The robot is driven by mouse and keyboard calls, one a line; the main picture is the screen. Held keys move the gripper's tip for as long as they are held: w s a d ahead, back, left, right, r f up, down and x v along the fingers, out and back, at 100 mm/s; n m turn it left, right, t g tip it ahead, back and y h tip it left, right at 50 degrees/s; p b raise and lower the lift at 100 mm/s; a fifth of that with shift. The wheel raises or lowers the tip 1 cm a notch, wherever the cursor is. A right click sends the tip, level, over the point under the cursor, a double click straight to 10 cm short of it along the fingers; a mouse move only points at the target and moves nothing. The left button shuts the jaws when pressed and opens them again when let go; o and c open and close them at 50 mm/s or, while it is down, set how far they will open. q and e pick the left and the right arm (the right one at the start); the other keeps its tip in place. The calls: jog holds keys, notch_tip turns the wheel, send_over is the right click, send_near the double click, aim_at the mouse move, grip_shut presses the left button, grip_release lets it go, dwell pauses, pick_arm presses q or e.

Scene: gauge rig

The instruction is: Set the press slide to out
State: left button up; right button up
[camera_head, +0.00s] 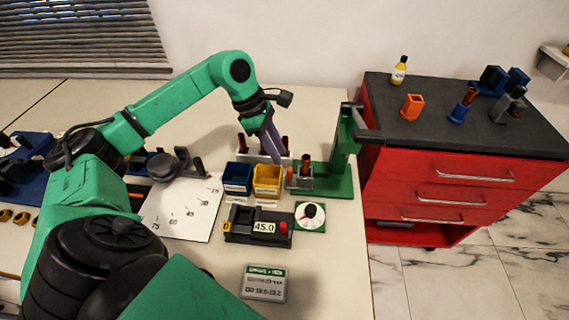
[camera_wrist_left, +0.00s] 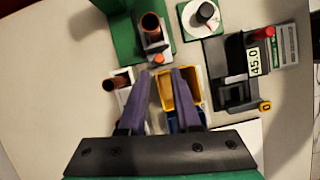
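The green press (camera_head: 343,150) stands at the right end of the table. Its grey slide (camera_head: 301,183) sits at the left end of the green base, with a brown cylinder on it and a small orange knob (camera_head: 289,174) at its left side. In the left wrist view the slide (camera_wrist_left: 152,38) and the orange knob (camera_wrist_left: 159,59) lie just beyond the fingertips. My left gripper (camera_head: 277,156) has purple fingers pointing down, near the knob. In the wrist view its fingers (camera_wrist_left: 162,72) are apart with nothing visibly held. My right gripper is not in view.
Blue (camera_head: 237,177) and yellow (camera_head: 267,179) bins stand left of the slide. A white rack (camera_head: 262,150) with brown cylinders is behind. A dial (camera_head: 311,214) and a gauge reading 45.0 (camera_head: 258,226) are in front. A red cabinet (camera_head: 440,180) stands right.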

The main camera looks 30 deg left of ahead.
pick_arm(q)
jog(key=v, duration=0.9)
jog(key=shift+s+f, duration=0.1)
jog(key=shift+f, duration=0.05)
